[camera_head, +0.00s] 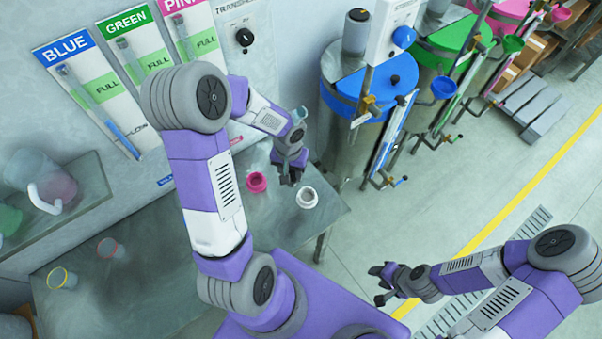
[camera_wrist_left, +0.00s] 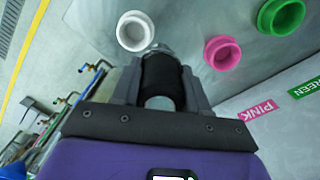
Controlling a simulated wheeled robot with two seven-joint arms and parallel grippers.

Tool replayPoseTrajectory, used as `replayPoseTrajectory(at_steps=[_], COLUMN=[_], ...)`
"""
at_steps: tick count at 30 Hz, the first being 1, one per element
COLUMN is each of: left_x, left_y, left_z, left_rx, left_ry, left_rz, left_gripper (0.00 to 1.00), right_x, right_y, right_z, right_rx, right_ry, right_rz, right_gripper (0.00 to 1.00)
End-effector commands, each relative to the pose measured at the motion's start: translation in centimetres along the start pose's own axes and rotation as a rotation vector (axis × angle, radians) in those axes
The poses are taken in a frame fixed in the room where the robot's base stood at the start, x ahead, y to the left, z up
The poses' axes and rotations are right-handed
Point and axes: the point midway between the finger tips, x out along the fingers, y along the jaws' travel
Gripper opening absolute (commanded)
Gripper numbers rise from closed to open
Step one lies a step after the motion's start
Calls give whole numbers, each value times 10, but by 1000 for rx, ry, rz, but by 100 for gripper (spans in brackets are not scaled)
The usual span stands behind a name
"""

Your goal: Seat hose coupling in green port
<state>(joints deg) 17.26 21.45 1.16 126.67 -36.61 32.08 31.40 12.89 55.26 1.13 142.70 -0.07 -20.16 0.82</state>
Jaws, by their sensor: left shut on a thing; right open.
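My left gripper (camera_head: 290,174) is shut on the hose coupling (camera_wrist_left: 163,82), a dark cylinder with a metallic end, which shows between the fingers in the left wrist view. The gripper is over the bench near the pink port (camera_head: 257,182) and the white port (camera_head: 307,197). The green port (camera_wrist_left: 281,16) shows at the top right of the left wrist view, beyond the pink port (camera_wrist_left: 222,53) and apart from the coupling. In the head view my left arm hides the green port. My right gripper (camera_head: 383,284) is open and empty over the floor.
The metal bench (camera_head: 150,285) carries a yellow-rimmed cup (camera_head: 62,279) and a red-rimmed cup (camera_head: 110,248). A shelf (camera_head: 85,190) with jugs is at the left. Drums with blue (camera_head: 375,85) and green lids stand at the right. The floor between is clear.

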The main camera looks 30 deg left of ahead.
Motion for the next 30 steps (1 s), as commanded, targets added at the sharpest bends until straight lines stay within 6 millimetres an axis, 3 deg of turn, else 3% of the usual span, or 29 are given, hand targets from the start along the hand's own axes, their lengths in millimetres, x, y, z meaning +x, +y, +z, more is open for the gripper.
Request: replayPoseTrajectory(at_steps=[1,9,15,21,30], left_x=[0,2,0,-2,7], left_y=[-21,-120,-176,-204,-209], left_z=[2,31,61,80,84], left_rx=[-77,-465,-700,-821,-845], left_ry=[-2,-1,9,18,19], left_rz=[3,11,-1,-12,-15], left_gripper=[1,1,1,1,1], right_x=[-1,-2,-3,-3,3], right_y=[0,-1,-1,-1,1], right_z=[0,0,0,0,0], right_rx=[0,0,0,0,0], right_ry=[0,0,0,0,0], right_rz=[0,0,0,0,0], right_gripper=[43,43,43,43,43])
